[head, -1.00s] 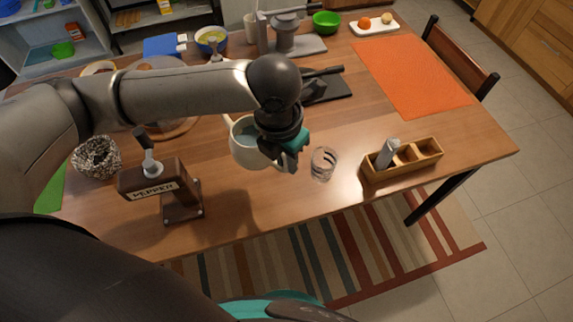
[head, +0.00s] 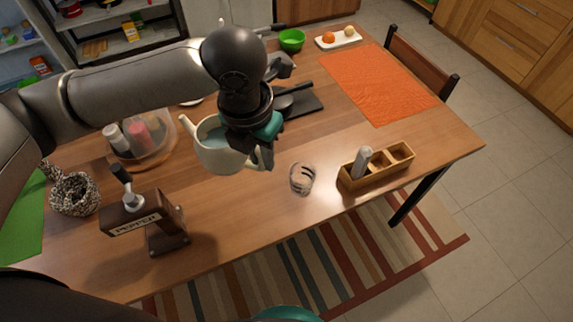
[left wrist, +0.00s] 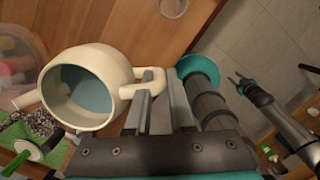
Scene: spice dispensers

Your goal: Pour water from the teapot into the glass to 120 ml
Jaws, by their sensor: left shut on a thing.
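The cream teapot (head: 216,156) is open at the top, with bluish water visible inside. My left gripper (head: 262,156) is shut on its handle, on the teapot's right side. The teapot looks close to upright, and its spout points left, away from the glass. In the left wrist view, the teapot (left wrist: 128,48) and its handle between the fingers (left wrist: 150,98) show clearly. The clear glass (head: 302,179) stands on the table to the right of the teapot; it also shows at the top of the left wrist view (left wrist: 173,7). My right gripper (left wrist: 238,82) is small there, fingers apart and empty.
A wooden caddy (head: 376,172) with a shaker stands right of the glass. An orange mat (head: 378,84) lies at the back right. The table around the glass is clear.

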